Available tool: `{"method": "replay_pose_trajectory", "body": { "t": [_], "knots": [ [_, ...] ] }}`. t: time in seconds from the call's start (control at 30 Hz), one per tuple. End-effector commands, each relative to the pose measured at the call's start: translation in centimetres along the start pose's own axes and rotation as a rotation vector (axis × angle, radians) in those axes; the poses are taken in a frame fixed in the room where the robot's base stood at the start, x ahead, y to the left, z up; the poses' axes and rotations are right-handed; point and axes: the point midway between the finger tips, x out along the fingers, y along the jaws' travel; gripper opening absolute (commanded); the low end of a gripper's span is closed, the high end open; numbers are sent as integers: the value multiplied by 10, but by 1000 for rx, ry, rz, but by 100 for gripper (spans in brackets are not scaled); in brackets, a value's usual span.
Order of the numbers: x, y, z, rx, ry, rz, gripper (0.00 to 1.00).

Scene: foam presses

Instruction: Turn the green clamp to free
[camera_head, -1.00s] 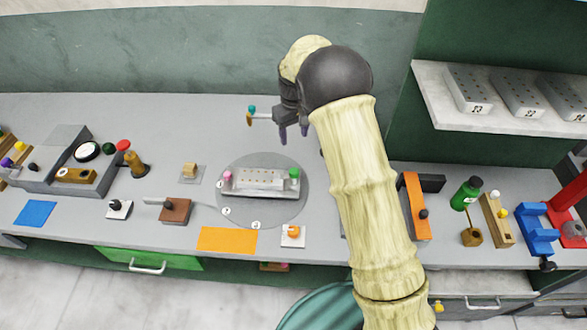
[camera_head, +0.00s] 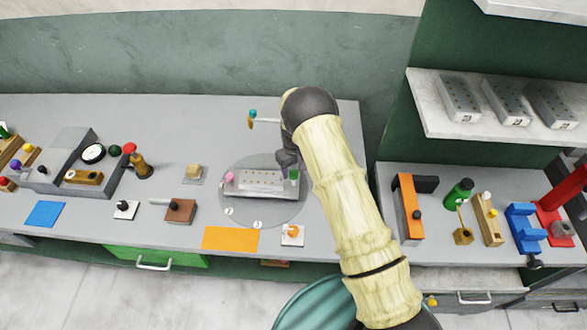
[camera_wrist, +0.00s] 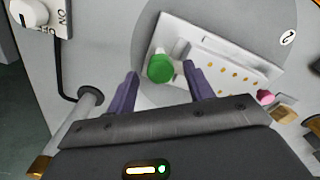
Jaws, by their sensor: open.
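The green clamp (camera_head: 294,175) is a round green knob at the right end of the light grey plate (camera_head: 240,189) on the round grey disc (camera_head: 225,168). In the wrist view the green clamp (camera_wrist: 160,68) lies ahead of and between the two purple fingers of my gripper (camera_wrist: 164,82). The fingers are open, with a gap on each side of the knob. I cannot tell their height over it. In the head view my gripper (camera_head: 290,163) is just behind the green clamp, and its fingers are mostly hidden.
A pink knob (camera_head: 229,177) stands at the plate's left end. A post with a teal top (camera_head: 253,113) stands behind the disc. A white switch (camera_wrist: 38,14) and a metal rod (camera_wrist: 85,105) lie left of my gripper in the wrist view. An orange mat (camera_head: 230,238) lies in front.

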Motion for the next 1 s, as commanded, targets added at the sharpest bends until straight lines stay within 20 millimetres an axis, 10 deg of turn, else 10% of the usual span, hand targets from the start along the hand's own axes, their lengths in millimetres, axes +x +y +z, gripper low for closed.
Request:
{"method": "replay_pose_trajectory", "body": {
  "t": [0.47,0.7,1.0],
  "knots": [
    [17,-1,0,-2,1,0,52],
    [17,-1,0,-2,1,0,9],
    [17,-1,0,15,1,0,8]
  ]
}}
